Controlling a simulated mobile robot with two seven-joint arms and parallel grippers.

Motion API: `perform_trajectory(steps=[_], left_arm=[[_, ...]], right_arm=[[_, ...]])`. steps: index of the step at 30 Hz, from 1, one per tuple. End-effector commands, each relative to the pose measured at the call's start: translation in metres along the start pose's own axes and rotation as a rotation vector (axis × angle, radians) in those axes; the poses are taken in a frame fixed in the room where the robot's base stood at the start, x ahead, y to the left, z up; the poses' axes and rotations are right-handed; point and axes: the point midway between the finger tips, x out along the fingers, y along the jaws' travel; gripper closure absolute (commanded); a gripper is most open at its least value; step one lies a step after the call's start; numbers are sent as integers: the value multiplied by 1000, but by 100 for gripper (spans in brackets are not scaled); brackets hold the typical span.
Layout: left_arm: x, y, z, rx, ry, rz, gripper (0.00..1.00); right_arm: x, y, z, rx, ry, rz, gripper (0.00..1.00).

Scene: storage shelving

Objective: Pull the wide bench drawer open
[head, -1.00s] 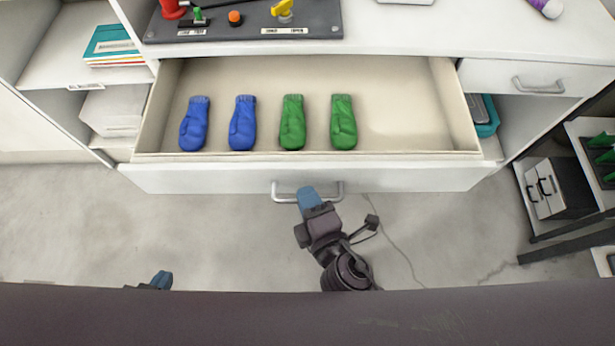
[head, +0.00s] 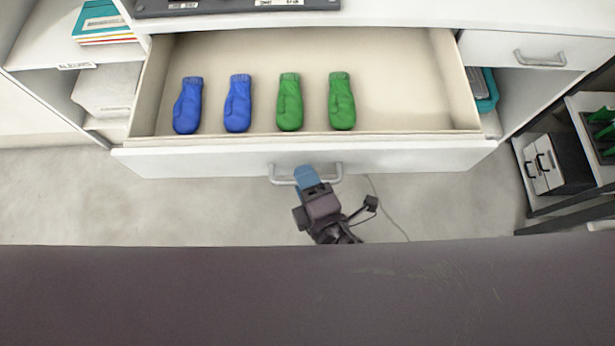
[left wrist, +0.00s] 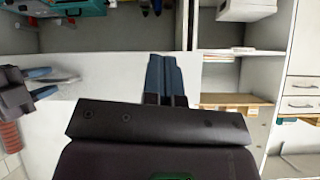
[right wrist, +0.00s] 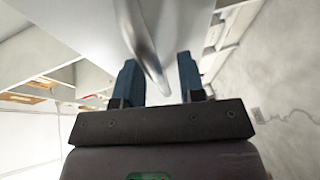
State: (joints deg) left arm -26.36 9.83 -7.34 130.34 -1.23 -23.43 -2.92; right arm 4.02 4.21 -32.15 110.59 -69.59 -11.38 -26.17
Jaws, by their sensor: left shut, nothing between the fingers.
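The wide bench drawer (head: 400,156) is pulled out below the counter, with its pale interior showing. Its bar handle (head: 337,172) is at the middle of the front. In the right wrist view, the handle bar (right wrist: 147,45) runs between the two blue fingers (right wrist: 160,75). My left gripper is out of the head view; its fingers (left wrist: 165,75) are shut together and empty in the left wrist view.
Two blue mittens (head: 237,103) and two green mittens (head: 342,101) lie in the drawer. A small closed drawer (head: 500,50) is at the right. A black-and-white cabinet (head: 550,165) stands right of the bench. Grey floor (head: 220,205) lies before the bench.

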Motion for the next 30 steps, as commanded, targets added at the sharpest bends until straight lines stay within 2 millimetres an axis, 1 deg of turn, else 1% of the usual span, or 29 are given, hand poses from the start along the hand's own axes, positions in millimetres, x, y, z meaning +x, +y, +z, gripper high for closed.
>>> perform_trajectory(steps=[4, 7, 17, 21, 24, 30], left_arm=[[0, 0, 1, 0, -2, 0, 100], [0, 0, 1, 1, -2, 1, 100], [0, 1, 0, 14, 2, 2, 100], [3, 3, 4, 25, -1, 4, 100], [4, 3, 3, 33, 5, 5, 100], [6, 4, -4, 43, 23, 7, 100]], right_arm=[[-5, -1, 0, 1, -1, -1, 64], [-14, -2, 0, 2, 0, -3, 64], [-58, -3, 0, 4, -3, -6, 64], [-74, -4, 0, 7, -3, -8, 64], [-85, -3, 0, 3, -4, -8, 64], [-100, -2, 0, 5, -1, -5, 64]])
